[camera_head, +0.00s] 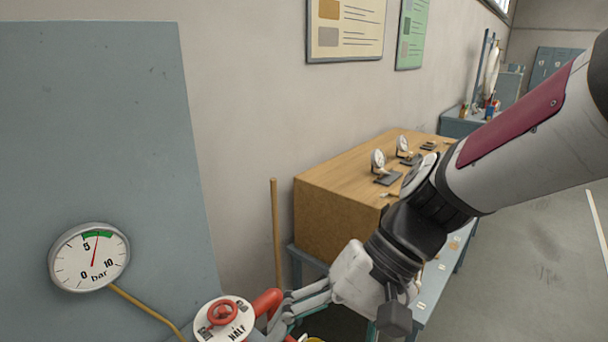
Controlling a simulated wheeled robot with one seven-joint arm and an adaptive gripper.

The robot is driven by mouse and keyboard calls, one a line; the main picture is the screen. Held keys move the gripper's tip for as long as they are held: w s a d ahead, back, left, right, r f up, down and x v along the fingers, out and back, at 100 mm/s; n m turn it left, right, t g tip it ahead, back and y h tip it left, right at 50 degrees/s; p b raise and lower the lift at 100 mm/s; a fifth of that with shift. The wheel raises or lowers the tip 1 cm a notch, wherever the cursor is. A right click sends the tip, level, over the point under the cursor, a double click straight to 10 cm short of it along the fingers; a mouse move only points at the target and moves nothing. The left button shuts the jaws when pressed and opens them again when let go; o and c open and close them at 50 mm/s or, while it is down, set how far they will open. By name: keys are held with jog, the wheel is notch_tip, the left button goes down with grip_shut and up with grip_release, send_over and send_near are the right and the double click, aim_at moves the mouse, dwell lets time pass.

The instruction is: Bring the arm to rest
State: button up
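My arm reaches in from the right edge, and my gripper (282,318) points left and down at the lower middle. Its fingers are beside a red rounded part (267,302), and I cannot tell whether they touch it. The fingertips are partly hidden at the lower edge, so I cannot tell whether they are open or shut. Left of them is a white dial plate (238,328) marked HALF, with a small red handwheel (221,313) on it. A round pressure gauge (75,262) in bar is on the grey-blue panel; its red needle points up into the green band.
The grey-blue panel (100,130) fills the left. A wooden box-like bench top (335,215) with small white dials stands behind my arm, close to it. A wooden pole (276,230) stands left of it. The floor (540,260) at right is open.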

jog(key=d+r+t+h+b, duration=0.1)
jog(key=d+r+t+h, duration=0.2)
jog(key=d, duration=0.6)
jog(key=w+d+r+t+h+b, duration=0.1)
jog(key=d+r+t+h, duration=0.2)
jog(key=d, duration=0.5)
jog(key=shift+w+d+r+n+t+h, duration=0.25)
jog(key=shift+d+n+t+h, duration=0.2)
jog(key=shift+t, duration=0.75)
jog(key=shift+a, duration=0.2)
